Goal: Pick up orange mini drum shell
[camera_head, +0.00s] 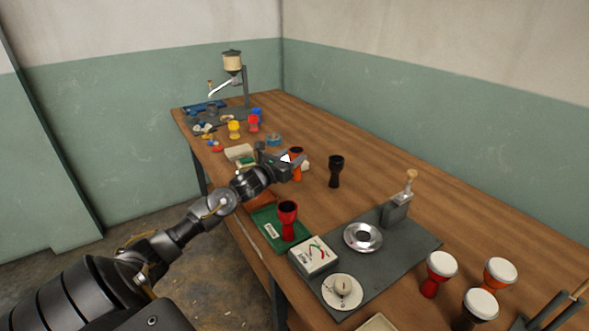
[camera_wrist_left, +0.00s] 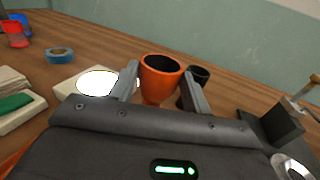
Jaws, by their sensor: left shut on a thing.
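The orange mini drum shell (camera_head: 297,176) stands upright on the wooden table in the head view, partly hidden by my left gripper (camera_head: 296,160). In the left wrist view the orange shell (camera_wrist_left: 158,78) sits between the two fingers of my left gripper (camera_wrist_left: 161,88), with its dark open mouth upward. The fingers are closed on its sides. Whether its foot touches the table is hidden. My right gripper is not in view.
A black shell (camera_head: 336,170) stands just right of the orange one. A red shell (camera_head: 288,222) stands on a green tray (camera_head: 265,232) nearer. A grey mat (camera_head: 400,258) holds a metal dish and a press. White-topped drums (camera_head: 440,270) stand at right.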

